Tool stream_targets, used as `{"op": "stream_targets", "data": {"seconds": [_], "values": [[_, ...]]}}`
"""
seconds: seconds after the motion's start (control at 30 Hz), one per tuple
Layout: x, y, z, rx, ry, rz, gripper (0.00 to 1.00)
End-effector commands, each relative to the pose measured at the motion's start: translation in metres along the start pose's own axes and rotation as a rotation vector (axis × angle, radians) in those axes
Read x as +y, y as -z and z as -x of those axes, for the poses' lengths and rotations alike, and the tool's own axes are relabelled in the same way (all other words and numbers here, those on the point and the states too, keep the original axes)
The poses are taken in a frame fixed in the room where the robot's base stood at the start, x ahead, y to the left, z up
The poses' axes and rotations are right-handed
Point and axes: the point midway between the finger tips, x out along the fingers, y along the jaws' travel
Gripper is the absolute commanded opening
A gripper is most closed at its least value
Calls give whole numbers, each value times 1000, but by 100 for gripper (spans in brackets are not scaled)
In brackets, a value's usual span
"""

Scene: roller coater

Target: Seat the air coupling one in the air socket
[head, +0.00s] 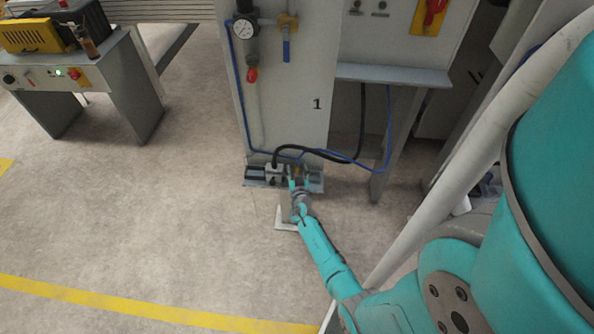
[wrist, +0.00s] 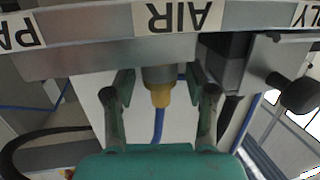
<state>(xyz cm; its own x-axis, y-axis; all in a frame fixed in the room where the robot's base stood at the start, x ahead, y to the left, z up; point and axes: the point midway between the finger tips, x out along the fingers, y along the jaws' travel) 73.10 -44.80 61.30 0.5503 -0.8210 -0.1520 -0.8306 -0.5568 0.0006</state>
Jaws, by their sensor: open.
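The air coupling (wrist: 161,97) is a brass-yellow fitting with a blue hose hanging from it. In the wrist view it meets the lower end of the grey round air socket (wrist: 159,74), in line with it, under a plate marked AIR, which appears upside down. I cannot tell how deep it sits. My gripper (wrist: 162,86) is open, one finger on each side of the coupling, with visible gaps to both. In the head view my gripper (head: 298,184) is low at the panel's foot, and the coupling is too small to make out clearly.
A black hose (head: 315,151) and blue hose run close above my gripper. The cabinet marked 1 (head: 288,100) stands behind. Open floor (head: 150,220) lies to the left.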

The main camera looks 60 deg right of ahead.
Motion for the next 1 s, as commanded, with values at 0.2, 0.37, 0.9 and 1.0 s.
{"op": "stream_targets", "data": {"seconds": [0.2,0.37,0.9,1.0], "values": [[0,2,8,0,1,0,56],[0,1,33,-1,1,-1,56],[0,2,115,1,1,1,56],[-1,1,122,-3,4,1,56]]}}
